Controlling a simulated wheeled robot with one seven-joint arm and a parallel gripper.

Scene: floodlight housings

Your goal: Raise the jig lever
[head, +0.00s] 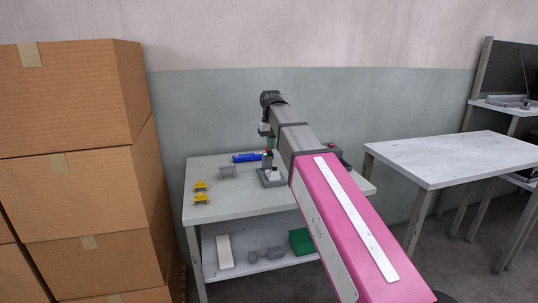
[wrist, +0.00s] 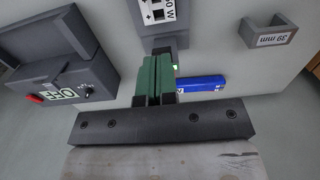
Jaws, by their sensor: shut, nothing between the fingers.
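In the wrist view the jig (wrist: 163,14) is at the top edge, with a white label ending in "0 W", partly cut off. My gripper (wrist: 159,62) has green fingers pressed together with nothing between them. The fingertips are over or close to a dark part of the jig; I cannot tell if they touch. In the head view my gripper (head: 270,142) is just above the jig. The lever's position is unclear.
A grey switch box (wrist: 78,88) marked OFF with a red button is left in the wrist view. A grey bracket (wrist: 268,36) marked 39 mm and a blue object (wrist: 203,84) are right. Yellow parts (head: 200,186) lie on the bench (head: 225,208). Cardboard boxes (head: 75,100) stand left.

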